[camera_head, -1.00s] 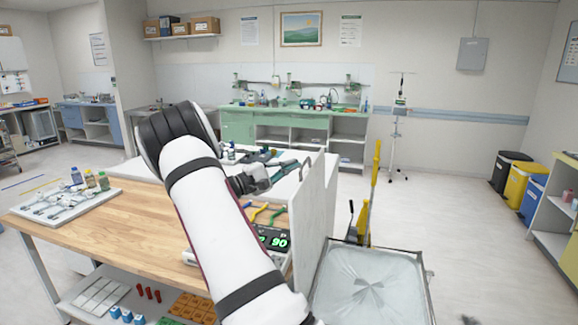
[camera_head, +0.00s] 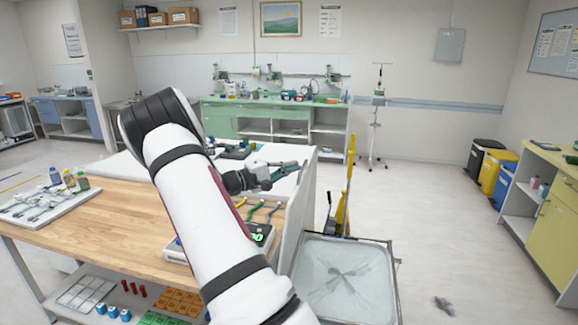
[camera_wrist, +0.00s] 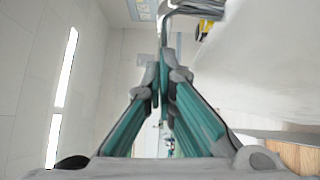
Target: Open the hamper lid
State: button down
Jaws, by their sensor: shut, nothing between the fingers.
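The hamper (camera_head: 391,272) is a square metal frame at the bottom centre of the head view, with a creased pale grey bag (camera_head: 345,290) showing inside it. A white panel (camera_head: 300,215) stands upright along its left side and looks like the raised lid, though where it joins the hamper is unclear. My gripper (camera_head: 297,166) is shut and empty near the panel's upper edge; contact cannot be told. The wrist view shows the teal fingers meeting at the gripper's tips (camera_wrist: 164,72). My arm hides part of the panel's lower left.
A wooden worktop (camera_head: 120,210) with a tray of tools (camera_head: 45,205) stands to the left. A yellow upright item (camera_head: 346,190) stands behind the hamper. Bins (camera_head: 490,170) and a yellow cabinet (camera_head: 555,230) are at the right. The floor between them and the hamper is largely clear.

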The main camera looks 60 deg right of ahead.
jog(key=w+d+b+v, duration=0.1)
jog(key=b+v, duration=0.3)
jog(key=v, duration=0.9)
jog(key=shift+w+d, duration=0.2)
jog(key=shift+w, duration=0.45)
jog(key=shift+f, duration=0.15)
